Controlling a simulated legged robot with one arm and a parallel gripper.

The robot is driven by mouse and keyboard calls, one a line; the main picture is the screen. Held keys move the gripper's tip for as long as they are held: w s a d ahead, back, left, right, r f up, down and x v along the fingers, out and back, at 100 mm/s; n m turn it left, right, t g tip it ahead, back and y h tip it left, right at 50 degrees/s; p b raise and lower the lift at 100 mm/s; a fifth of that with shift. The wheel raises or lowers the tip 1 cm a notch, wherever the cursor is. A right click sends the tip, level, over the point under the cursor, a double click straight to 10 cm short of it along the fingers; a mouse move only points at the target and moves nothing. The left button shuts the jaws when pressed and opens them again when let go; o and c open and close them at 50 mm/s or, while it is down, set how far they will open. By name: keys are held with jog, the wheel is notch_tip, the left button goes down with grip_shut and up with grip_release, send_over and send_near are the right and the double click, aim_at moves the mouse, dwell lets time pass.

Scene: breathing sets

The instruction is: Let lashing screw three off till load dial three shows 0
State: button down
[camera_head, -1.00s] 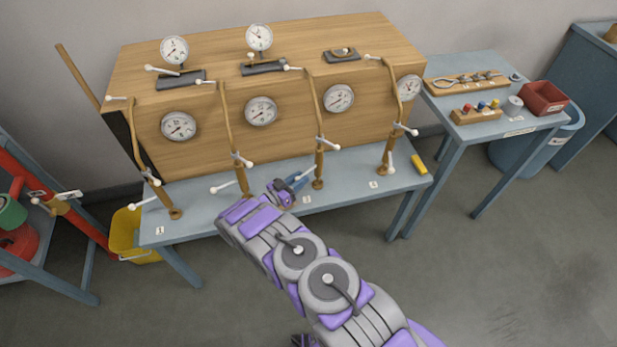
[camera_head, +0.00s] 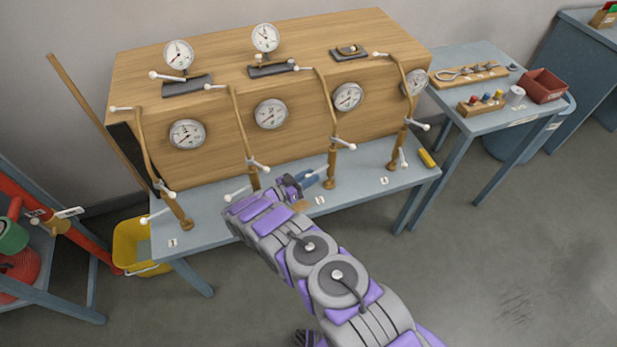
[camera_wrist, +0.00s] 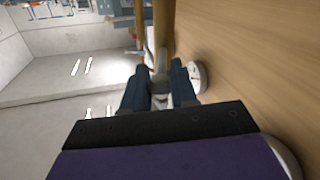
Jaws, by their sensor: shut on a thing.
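Several bronze lashing screws with white handles stand along the front of a wooden crate (camera_head: 225,165). The third from the left, lashing screw three (camera_head: 331,165), has my gripper (camera_head: 314,179) at its lower white handle (camera_head: 317,172). The blue fingers are shut on that handle, left of the post. In the wrist view, the fingers (camera_wrist: 160,92) close around a pale part, with the bronze post (camera_wrist: 163,35) beyond. Load dial three (camera_head: 348,97) is the third round white gauge on the crate front. Its needle seems to point low left; the reading is too small to tell.
The screws rise from a blue-grey bench (camera_head: 215,217). Other front dials (camera_head: 271,114) flank dial three. A yellow block (camera_head: 427,158) lies at the bench's right end. A side table (camera_head: 478,62) holds tools and a red bin (camera_head: 543,86). A yellow bucket (camera_head: 135,248) stands left.

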jog(key=c, duration=0.9)
grip_release()
jog(key=shift+a, duration=0.1)
jog(key=shift+s, duration=0.1)
jog(key=v, duration=1.7)
jog(key=shift+a+b, duration=0.15)
jog(key=shift+b, duration=0.25)
